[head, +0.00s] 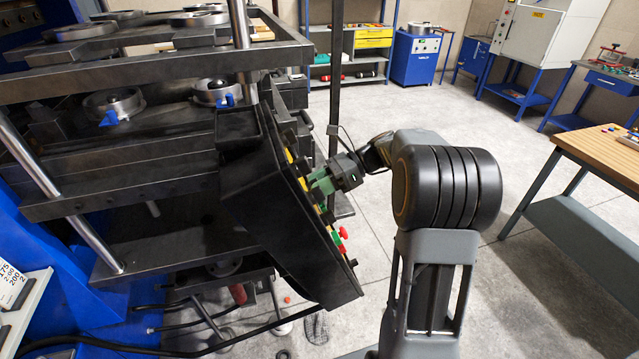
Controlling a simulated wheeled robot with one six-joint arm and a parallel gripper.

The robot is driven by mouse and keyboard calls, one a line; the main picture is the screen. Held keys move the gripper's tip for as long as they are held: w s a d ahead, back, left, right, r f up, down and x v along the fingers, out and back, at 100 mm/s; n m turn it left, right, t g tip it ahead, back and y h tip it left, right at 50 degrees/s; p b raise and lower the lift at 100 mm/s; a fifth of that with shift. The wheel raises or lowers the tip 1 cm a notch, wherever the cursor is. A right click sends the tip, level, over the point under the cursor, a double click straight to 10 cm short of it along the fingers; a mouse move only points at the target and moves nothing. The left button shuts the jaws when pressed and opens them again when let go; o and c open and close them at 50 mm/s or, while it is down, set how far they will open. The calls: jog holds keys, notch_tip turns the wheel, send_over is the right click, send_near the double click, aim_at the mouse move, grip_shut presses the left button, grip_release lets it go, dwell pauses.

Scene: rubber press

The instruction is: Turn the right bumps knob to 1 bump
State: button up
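The press's black control panel (262,195) is seen from its side, with its face turned right. Its yellow-edged face (304,183) shows only as a thin slanted strip. A red button (343,232) and a green button (335,238) stick out low on the face. My gripper (318,183) is at the upper middle of the panel face, its green fingers pointing left at it. The right bumps knob cannot be made out; the gripper and the steep angle hide that part. I cannot tell whether the fingers touch or hold anything.
The press (120,170) with black plates and steel columns fills the left. A dark upright post (335,90) stands behind the gripper. A wooden-topped table (600,155) is at the right. The grey floor (430,100) between is mostly open.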

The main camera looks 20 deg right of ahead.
jog(key=c, duration=0.6)
jog(key=shift+n+b, duration=0.7)
jog(key=shift+n, duration=2.1)
jog(key=o, duration=0.6)
jog(key=shift+d, duration=0.1)
